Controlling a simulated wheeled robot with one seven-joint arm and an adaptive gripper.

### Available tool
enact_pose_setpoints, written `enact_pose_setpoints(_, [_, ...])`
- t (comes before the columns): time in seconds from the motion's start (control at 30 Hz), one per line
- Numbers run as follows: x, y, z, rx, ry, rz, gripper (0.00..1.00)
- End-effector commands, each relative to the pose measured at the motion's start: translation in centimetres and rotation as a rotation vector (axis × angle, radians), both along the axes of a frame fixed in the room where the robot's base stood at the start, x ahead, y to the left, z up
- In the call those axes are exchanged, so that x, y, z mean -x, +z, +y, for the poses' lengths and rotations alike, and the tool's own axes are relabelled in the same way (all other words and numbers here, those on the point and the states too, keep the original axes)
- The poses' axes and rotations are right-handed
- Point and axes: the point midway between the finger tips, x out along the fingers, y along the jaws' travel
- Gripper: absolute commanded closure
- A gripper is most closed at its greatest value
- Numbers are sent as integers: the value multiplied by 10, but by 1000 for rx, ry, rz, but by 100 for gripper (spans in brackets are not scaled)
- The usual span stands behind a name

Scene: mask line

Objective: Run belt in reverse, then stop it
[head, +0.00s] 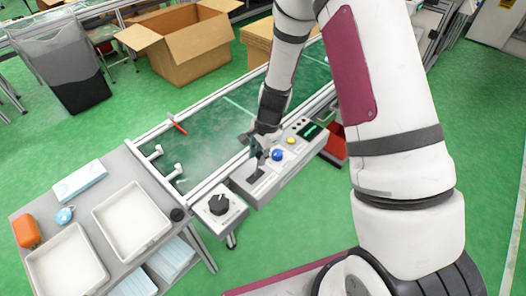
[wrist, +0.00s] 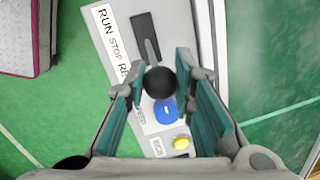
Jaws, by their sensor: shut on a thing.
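The control panel (head: 283,168) is a light grey box along the near side of the belt (head: 212,135). In the wrist view its label strip (wrist: 113,42) reads RUN, STOP and RE, the rest cut off by my gripper. The lever's black ball knob (wrist: 160,82) sits between my fingers, by the RE end of the dark slot (wrist: 146,38). My gripper (head: 258,150) is shut on this knob, with green-padded fingers on both sides. A blue button (wrist: 166,111) and a yellow button (wrist: 181,142) lie just past the knob. I cannot tell whether the belt is moving.
A box with a black rotary knob (head: 218,204) stands beside the panel. A grey table (head: 120,168) at left holds white trays and small packs. An open cardboard box (head: 180,45) stands behind the belt.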

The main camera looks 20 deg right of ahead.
Motion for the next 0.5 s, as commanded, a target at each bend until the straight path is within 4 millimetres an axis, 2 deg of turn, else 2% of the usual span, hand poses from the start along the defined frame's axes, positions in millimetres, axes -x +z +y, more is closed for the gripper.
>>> enact_pose_setpoints(0.1, [7,2,11,-8,7,8,100])
enact_pose_setpoints(0.5, [13,1,22,-10,9,12,100])
